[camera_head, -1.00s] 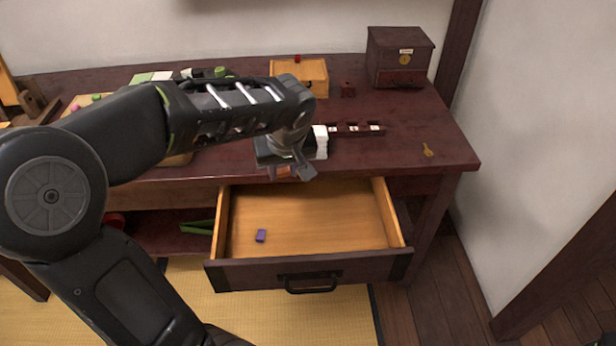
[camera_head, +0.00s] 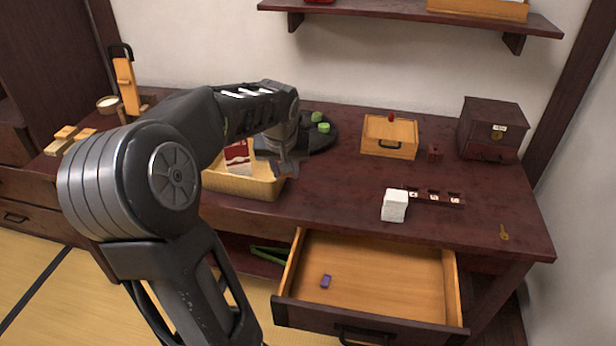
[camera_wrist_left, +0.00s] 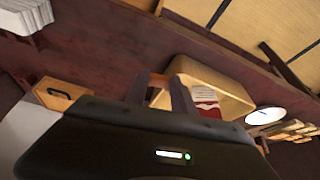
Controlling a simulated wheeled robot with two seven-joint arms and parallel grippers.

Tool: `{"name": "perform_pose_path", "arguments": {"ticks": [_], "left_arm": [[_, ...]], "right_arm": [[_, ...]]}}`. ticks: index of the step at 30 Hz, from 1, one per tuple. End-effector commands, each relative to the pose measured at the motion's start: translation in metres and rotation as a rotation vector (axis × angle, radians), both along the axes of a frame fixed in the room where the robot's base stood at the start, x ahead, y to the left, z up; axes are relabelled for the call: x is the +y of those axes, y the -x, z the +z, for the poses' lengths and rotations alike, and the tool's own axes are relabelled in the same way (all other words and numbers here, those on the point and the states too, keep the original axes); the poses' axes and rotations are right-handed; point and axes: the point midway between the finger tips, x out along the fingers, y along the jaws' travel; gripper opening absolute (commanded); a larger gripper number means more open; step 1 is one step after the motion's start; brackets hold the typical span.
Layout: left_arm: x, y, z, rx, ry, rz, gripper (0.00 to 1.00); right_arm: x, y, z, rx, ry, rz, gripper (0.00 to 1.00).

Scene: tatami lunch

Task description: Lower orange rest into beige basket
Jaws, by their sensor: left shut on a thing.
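The beige basket (camera_head: 240,187) stands on the dark red desk, left of centre in the head view. A red and white packet (camera_head: 238,157) stands inside it. My left gripper (camera_head: 284,168) is at the basket's right end, fingers pointing down. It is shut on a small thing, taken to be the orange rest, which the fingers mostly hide. In the left wrist view the fingers (camera_wrist_left: 165,88) stand before the basket (camera_wrist_left: 222,78), with the packet (camera_wrist_left: 206,100) inside it. I cannot tell whether the fingers are over the rim. My right gripper is not in view.
The drawer (camera_head: 375,275) is pulled open with a purple piece (camera_head: 325,282) inside. A white block (camera_head: 394,205) and a dark rack (camera_head: 435,197) lie right of the basket. Green pieces (camera_head: 318,122) sit behind the gripper, near a wooden box (camera_head: 390,137).

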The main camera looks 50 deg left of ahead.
Motion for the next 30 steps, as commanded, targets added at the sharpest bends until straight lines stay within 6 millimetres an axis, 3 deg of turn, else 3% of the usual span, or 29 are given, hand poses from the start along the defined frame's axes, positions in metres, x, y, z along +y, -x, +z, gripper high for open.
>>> {"name": "perform_pose_path", "arguments": {"ticks": [6, 12, 18, 30], "left_arm": [[0.044, 0.013, 0.014, 0.002, 0.000, 0.005, 0.00], [0.074, 0.022, 0.019, 0.001, -0.001, 0.003, 0.00], [0.086, 0.026, 0.021, 0.000, 0.000, -0.001, 0.00], [0.087, 0.025, 0.022, 0.000, 0.000, -0.001, 0.00]], "right_arm": [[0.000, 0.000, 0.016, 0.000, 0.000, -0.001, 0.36], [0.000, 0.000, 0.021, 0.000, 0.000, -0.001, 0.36], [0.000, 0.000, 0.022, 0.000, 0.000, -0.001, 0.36], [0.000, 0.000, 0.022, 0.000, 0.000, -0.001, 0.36]]}}
